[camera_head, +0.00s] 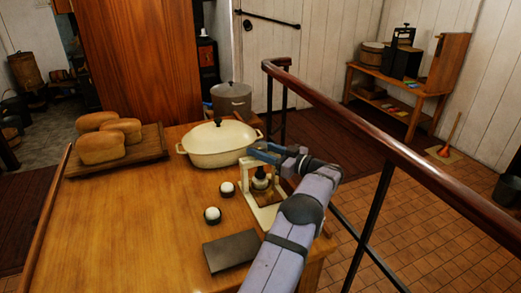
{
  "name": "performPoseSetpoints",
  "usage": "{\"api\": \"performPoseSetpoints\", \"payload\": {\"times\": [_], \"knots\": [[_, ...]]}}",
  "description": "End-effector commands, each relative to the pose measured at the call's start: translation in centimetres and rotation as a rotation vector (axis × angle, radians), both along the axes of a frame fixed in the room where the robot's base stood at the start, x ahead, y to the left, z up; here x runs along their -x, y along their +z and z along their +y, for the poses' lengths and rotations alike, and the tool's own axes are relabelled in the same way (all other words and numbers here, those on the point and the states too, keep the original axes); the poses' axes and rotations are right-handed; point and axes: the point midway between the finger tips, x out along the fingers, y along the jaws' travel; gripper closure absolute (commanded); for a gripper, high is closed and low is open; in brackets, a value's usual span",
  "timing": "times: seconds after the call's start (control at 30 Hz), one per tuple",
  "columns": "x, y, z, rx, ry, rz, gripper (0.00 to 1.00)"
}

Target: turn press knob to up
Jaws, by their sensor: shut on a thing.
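The press (250,198) stands near the right edge of the wooden table. It has a pale upright frame on a pale base, with a dark, rounded part inside the frame. My arm reaches in from the lower right. My gripper (258,152) is at the top of the press, its bluish fingers pointing left, and is shut on the press knob. The fingers hide the knob, so I cannot tell which way it is turned.
A cream lidded pot (216,145) stands just behind the press. Two white round items (212,214) and a dark flat block (231,250) lie to its left and front. Several loaves sit on a board (150,150) at left. A railing (380,134) runs close on the right.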

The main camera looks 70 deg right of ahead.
Motion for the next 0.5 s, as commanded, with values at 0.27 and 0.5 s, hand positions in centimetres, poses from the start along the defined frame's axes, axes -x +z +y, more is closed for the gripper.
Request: {"api": "performPoseSetpoints", "payload": {"times": [0.27,0.5], "knots": [[-0.15,0.58,-0.04,0.008,0.0,-0.007,0.51],[-0.07,0.31,-0.04,0.004,-0.001,-0.004,0.45]]}}
